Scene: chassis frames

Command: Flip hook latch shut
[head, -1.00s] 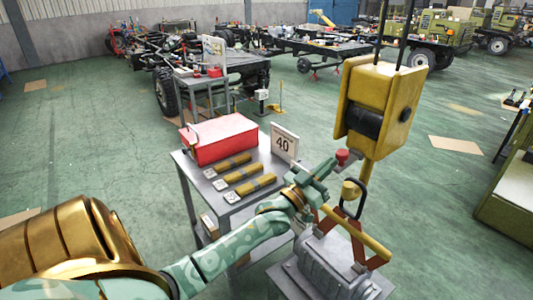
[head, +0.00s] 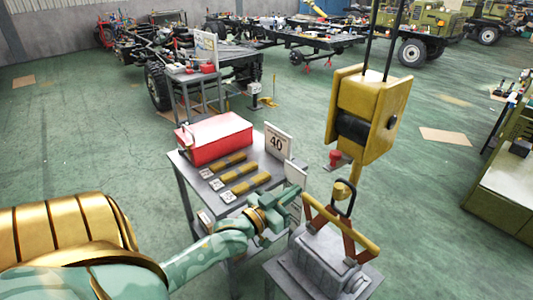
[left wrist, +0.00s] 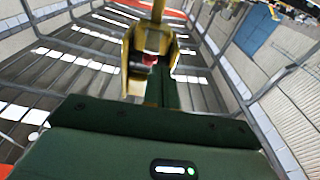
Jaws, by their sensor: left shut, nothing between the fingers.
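A yellow hoist block (head: 357,112) hangs from dark cables. Its hook (head: 343,190) is below, with a dark ring (head: 350,203) around it. A red knob (head: 335,157) shows at the lower left of the block; I cannot tell whether the latch is open or closed. The ring leads to a yellow bar (head: 345,226) with red-brown legs on a grey machine (head: 318,258). My left gripper (head: 295,178) is shut and empty, left of the hook and apart from it. The left wrist view shows the yellow block (left wrist: 137,80) and red knob (left wrist: 150,60) ahead. My right gripper is out of view.
A grey table (head: 190,172) to the left carries a red box (head: 215,140), several yellow-and-black bars (head: 240,178) and a "40" sign (head: 278,141). The machine stands on a grey stand (head: 283,278).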

